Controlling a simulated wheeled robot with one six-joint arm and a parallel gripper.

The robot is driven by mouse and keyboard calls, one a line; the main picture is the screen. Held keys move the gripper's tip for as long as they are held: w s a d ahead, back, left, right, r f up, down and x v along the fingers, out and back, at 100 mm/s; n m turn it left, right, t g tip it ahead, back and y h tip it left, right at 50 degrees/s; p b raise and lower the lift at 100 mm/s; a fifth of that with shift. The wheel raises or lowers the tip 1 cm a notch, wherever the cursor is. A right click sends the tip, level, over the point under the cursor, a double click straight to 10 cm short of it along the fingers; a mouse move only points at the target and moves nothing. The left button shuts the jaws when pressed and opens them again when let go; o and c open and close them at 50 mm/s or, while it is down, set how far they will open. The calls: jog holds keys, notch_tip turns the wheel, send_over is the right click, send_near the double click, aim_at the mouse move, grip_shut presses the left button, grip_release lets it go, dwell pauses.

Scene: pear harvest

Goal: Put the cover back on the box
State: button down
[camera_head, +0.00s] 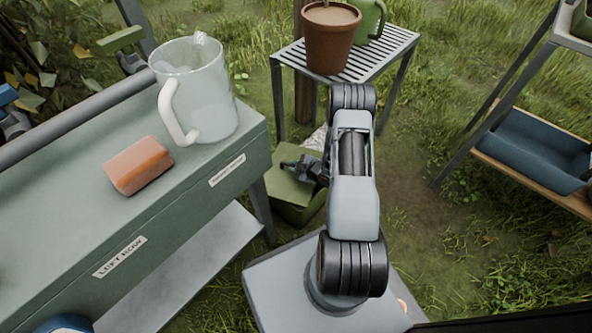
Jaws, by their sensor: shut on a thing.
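A green box (301,214) stands on the ground between the workbench and the slatted table, partly hidden by my arm. Its flat green cover (288,189) shows at the top of the box. I cannot tell whether the cover rests on the rim or is held slightly above it. My gripper (290,166) reaches down at the cover and is shut on it. The jaws are small and dark here, and the exact grip point is hard to see.
A green workbench (75,200) at left bears a glass jug (205,95) and an orange brick (138,165). A slatted table (385,50) behind holds a brown pot (330,40) and a green can (369,18). A shelf with a blue tray (530,150) stands right. Grass between is open.

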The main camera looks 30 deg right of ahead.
jog(key=shift+a+f, duration=0.1)
jog(key=shift+f, duration=0.35)
jog(key=shift+f+b, duration=0.65)
jog(key=c, duration=1.1)
grip_release()
jog(key=shift+s, duration=0.1)
